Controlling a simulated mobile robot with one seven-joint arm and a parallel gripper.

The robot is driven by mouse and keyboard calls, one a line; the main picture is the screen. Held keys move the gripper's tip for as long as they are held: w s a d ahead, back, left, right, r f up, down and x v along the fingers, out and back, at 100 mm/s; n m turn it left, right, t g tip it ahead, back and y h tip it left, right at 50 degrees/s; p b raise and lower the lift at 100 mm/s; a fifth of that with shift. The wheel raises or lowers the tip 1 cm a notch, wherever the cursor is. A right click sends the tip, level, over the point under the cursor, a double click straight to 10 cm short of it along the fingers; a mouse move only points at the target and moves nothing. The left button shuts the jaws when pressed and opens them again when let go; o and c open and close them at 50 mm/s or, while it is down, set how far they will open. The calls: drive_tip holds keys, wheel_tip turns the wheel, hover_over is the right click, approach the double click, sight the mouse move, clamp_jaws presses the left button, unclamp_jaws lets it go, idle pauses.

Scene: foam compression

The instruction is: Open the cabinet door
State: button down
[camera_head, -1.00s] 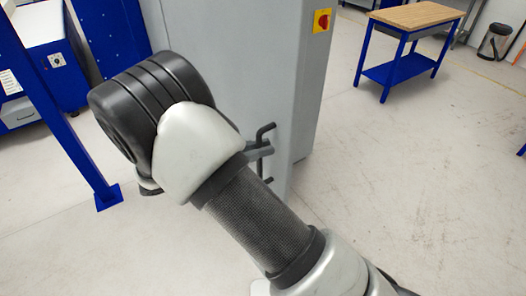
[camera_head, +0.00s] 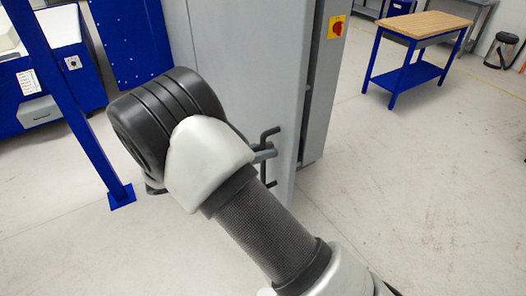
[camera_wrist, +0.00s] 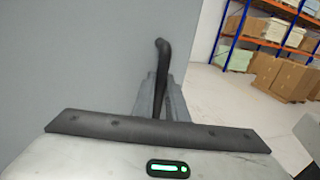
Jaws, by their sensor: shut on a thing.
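The grey cabinet (camera_head: 225,45) stands upright at the top middle of the head view. Its door (camera_head: 283,90) is slightly open, with a dark gap along its right edge beside the cabinet's side. The dark door handle (camera_head: 270,134) is partly covered by my gripper (camera_head: 264,154). In the wrist view the handle (camera_wrist: 163,52) rises between the two fingers of my gripper (camera_wrist: 164,88), which are shut on it. The door face (camera_wrist: 70,60) fills the left of the wrist view. My arm hides the lower part of the cabinet front.
A red and yellow switch (camera_head: 337,27) is on the cabinet's side. A blue table with a wooden top (camera_head: 425,25) stands at the right. A blue post (camera_head: 70,110) stands at the left. The floor (camera_head: 410,200) at the right is clear. Shelves with boxes (camera_wrist: 280,75) show behind.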

drive_tip(key=c, duration=2)
unclamp_jaws()
drive_tip(key=shift+c, duration=0.2)
drive_tip(key=b+v, duration=0.2)
drive_tip(key=v, duration=1.5)
drive_tip(key=shift+a+b, duration=0.25)
drive_tip(key=shift+b, duration=0.05)
drive_tip(key=shift+a, duration=0.1)
